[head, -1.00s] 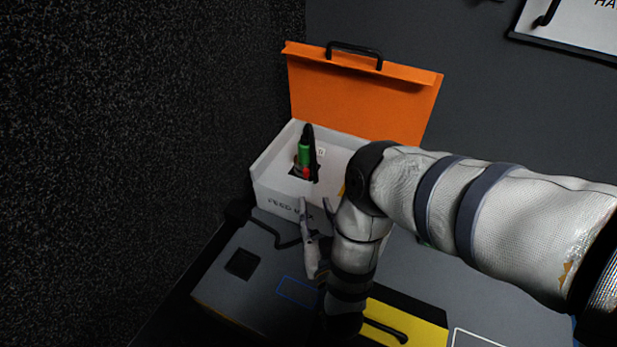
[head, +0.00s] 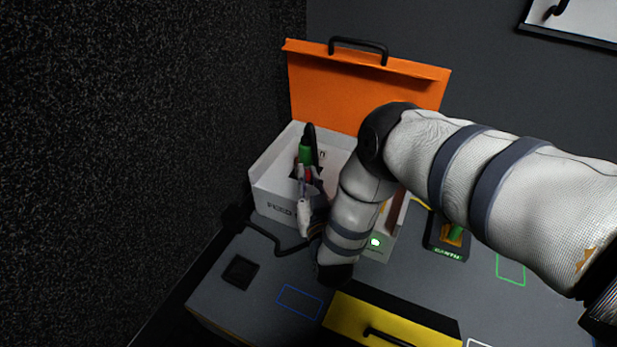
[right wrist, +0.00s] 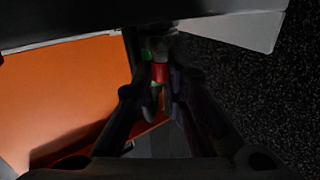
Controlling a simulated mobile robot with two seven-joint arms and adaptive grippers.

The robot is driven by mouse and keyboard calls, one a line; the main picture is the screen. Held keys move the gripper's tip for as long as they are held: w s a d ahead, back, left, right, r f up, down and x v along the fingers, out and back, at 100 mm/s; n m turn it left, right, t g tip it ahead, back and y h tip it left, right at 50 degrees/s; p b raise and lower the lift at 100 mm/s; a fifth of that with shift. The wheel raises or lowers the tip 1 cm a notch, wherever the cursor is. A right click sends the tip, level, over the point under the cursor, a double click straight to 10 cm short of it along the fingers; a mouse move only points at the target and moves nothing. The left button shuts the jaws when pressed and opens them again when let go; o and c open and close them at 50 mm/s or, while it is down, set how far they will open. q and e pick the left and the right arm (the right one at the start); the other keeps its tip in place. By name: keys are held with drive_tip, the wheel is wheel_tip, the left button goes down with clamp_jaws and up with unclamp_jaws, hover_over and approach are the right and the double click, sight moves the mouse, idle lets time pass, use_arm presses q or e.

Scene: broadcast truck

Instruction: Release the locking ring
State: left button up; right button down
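A white feed box (head: 258,187) stands on the worktop with its orange lid (head: 350,90) raised. A green connector (head: 305,150) with a black cable stands in the box. A red ring (head: 308,174) sits at its lower end, partly hidden by my fingers. The red ring also shows in the right wrist view (right wrist: 159,73), beyond my fingertips. My right gripper (head: 308,178) reaches over the front wall of the box, with its fingers apart at the red ring. In the right wrist view its fingers (right wrist: 165,95) point at the ring; contact cannot be made out. My left gripper is not in view.
A dark device with a lit green label (head: 447,253) stands to the right of the box. A yellow panel with a black handle (head: 390,325) is at the front. A dark textured wall rises at left.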

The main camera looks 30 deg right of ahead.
drive_tip(key=shift+s+d+r+n+t+y+p, duration=0.15)
drive_tip(key=shift+d+n+t+y+p, duration=0.15)
drive_tip(key=shift+y+p, duration=0.2)
drive_tip(key=shift+s+d+r+n+t+y+p, duration=0.1)
drive_tip(key=shift+d+r+n+y+p, duration=0.1)
drive_tip(key=shift+n+y+p, duration=0.25)
drive_tip(key=shift+s+d+f+n+y, duration=0.1)
drive_tip(key=shift+d+f+n+y, duration=0.2)
drive_tip(key=shift+n+y, duration=0.45)
drive_tip(key=shift+f+y, duration=0.1)
drive_tip(key=shift+y, duration=0.3)
drive_tip(key=c, duration=1.6)
unclamp_jaws()
drive_tip(key=s+a, duration=0.1)
drive_tip(key=s, duration=0.6)
drive_tip(key=shift+s+a, duration=0.15)
drive_tip(key=shift+s, duration=0.1)
